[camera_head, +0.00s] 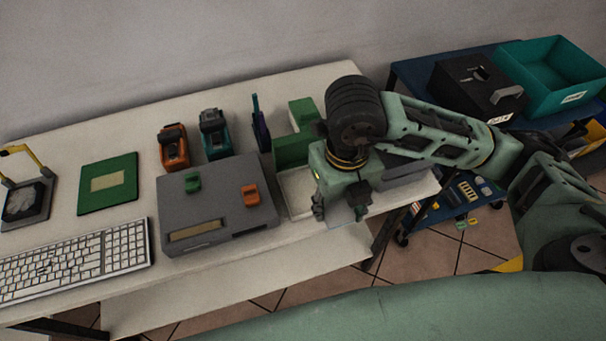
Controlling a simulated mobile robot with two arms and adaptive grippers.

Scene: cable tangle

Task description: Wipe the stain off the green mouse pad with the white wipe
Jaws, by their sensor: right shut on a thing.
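The green mouse pad (127,192) lies flat on the left part of the white desk, behind the keyboard. A pale tan rectangular patch (107,180) shows in its middle. My right gripper (342,207) is at the desk's front right, far to the right of the pad. It is shut on a pale thin piece that looks like the white wipe (340,215), which hangs below the fingers and is partly hidden by them. A shallow white tray (296,189) lies just left of the gripper. My left gripper is out of view.
A grey box (215,208) with small green and orange clips stands between pad and gripper. Orange (173,148) and teal (215,134) devices stand behind it. The keyboard (75,262) lies in front of the pad, a black-and-yellow stand (25,200) left of it.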

